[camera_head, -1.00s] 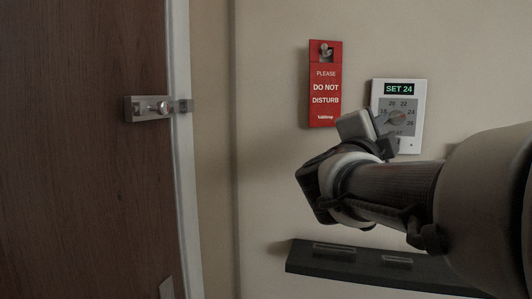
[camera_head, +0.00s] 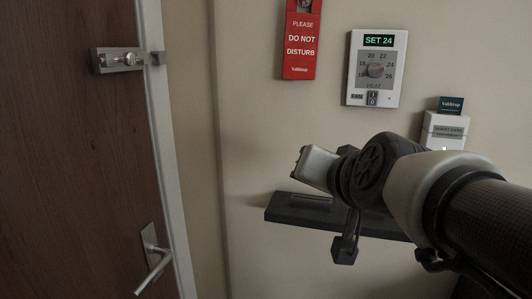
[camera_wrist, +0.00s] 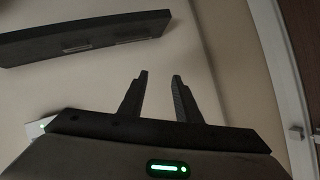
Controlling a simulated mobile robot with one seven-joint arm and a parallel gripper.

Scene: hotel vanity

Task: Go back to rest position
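My gripper shows in the wrist view (camera_wrist: 160,88) with its two dark fingers apart and nothing between them. In the head view my arm reaches in from the right, below the thermostat, and its end hides part of a dark wall shelf. The fingers cannot be made out clearly there. The wrist view shows the fingers in front of bare beige wall, with the dark shelf (camera_wrist: 70,38) at upper left, apart from the fingers.
A thermostat (camera_head: 376,70) reading SET 24 and a red door sign (camera_head: 300,45) are on the wall. A card holder (camera_head: 446,125) with a card is at right. A wooden door (camera_head: 75,170) with a latch (camera_head: 118,60) and lever handle (camera_head: 155,268) stands at left.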

